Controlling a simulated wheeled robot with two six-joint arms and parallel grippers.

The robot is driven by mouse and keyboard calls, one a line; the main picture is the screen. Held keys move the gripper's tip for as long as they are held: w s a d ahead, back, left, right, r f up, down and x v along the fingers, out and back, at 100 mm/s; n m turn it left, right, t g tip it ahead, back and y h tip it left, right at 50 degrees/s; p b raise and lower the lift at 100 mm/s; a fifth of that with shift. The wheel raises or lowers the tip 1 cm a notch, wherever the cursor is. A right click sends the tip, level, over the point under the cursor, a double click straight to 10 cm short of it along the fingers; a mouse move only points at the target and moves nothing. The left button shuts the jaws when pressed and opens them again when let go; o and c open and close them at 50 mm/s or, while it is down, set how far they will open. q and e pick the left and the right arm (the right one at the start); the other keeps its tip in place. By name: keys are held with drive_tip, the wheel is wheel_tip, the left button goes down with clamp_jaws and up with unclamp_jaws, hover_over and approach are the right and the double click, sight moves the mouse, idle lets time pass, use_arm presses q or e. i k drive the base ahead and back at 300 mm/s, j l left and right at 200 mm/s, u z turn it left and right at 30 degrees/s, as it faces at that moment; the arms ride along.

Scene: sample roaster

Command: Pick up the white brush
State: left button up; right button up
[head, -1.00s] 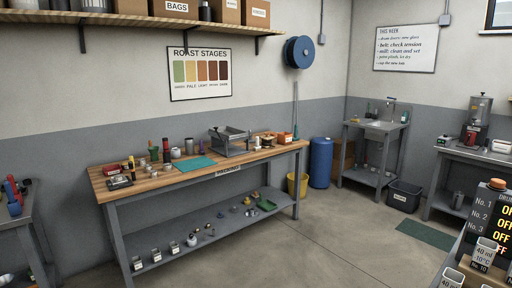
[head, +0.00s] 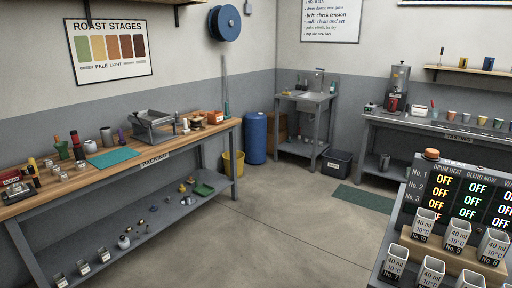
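I cannot make out a white brush in the head view. Several small items stand on the wooden-topped packing bench (head: 50,197), and some are too small to identify. A small whitish item (head: 185,125) stands near the bench's right end; I cannot tell what it is. Neither of my grippers is in view.
A control board (head: 465,200) with several labelled cups stands close at the lower right. A testing bench (head: 450,128) lines the right wall. The middle floor (head: 270,235) is clear.

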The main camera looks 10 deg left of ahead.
sight(186, 130)
drive_tip(key=i+j+u, duration=0.1)
drive_tip(key=i+u, duration=0.35)
drive_tip(key=i, duration=1.75)
